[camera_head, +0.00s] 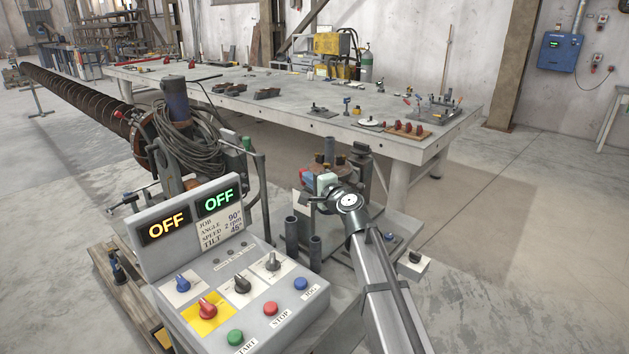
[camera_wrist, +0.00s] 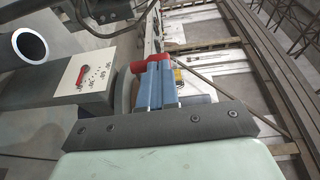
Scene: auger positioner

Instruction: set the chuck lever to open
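My gripper (camera_head: 322,192) is beyond the control console, low in front of the workbench. In the wrist view its blue fingers (camera_wrist: 165,84) reach out from the dark mounting plate, seen nearly side-on. No lever is clearly labelled as the chuck lever. A red pointer knob (camera_wrist: 82,78) on a white marked plate is left of the fingers.
The console (camera_head: 215,268) shows two OFF displays and carries several knobs and buttons. A long auger (camera_head: 72,93) lies at the left, with coiled cable (camera_head: 190,146) near its end. The workbench (camera_head: 330,122) stands behind my gripper. Upright dark tubes (camera_head: 292,235) stand close to my arm.

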